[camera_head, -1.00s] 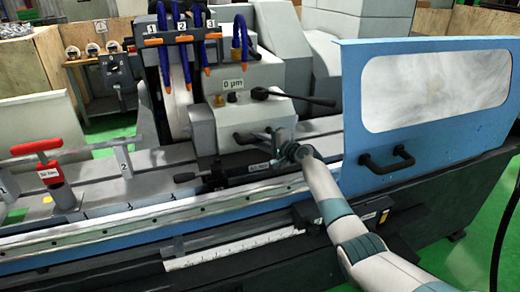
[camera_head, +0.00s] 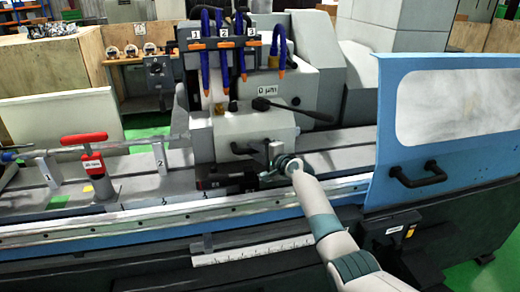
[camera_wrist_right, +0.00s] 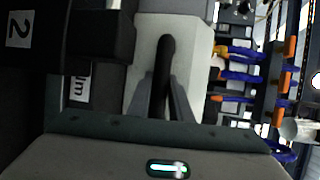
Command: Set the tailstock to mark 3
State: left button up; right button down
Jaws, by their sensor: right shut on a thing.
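The tailstock (camera_head: 235,133) is a pale grey block on the machine bed, with a black lever on top and a dark handle low on its front. My right gripper (camera_head: 276,160) is at the front right of the tailstock. In the right wrist view, its two fingers (camera_wrist_right: 163,100) are shut on the black handle (camera_wrist_right: 166,55). Mark post 2 (camera_head: 158,158) stands just left of the tailstock, and another post (camera_head: 46,168) stands farther left, its number hard to read. I cannot make out a post for mark 3. My left gripper is not in view.
A red T-handled clamp (camera_head: 90,152) stands on the bed at left. Blue coolant hoses with numbered tags (camera_head: 224,43) hang behind the tailstock. A blue guard door (camera_head: 400,160) stands at right. A white scale (camera_head: 255,249) is on the machine's front.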

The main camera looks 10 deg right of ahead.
jog(key=shift+d+f, duration=0.15)
jog(key=c, duration=1.7)
grip_release()
jog(key=shift+d, duration=0.15)
jog(key=shift+o, duration=0.4)
jog(key=shift+d, duration=0.35)
jog(key=shift+s, duration=0.15)
jog(key=shift+v, duration=0.95)
jog(key=b+v, duration=0.2)
jog(key=v, duration=1.3)
jog(key=shift+r, duration=0.25)
jog(key=shift+s+d, duration=0.1)
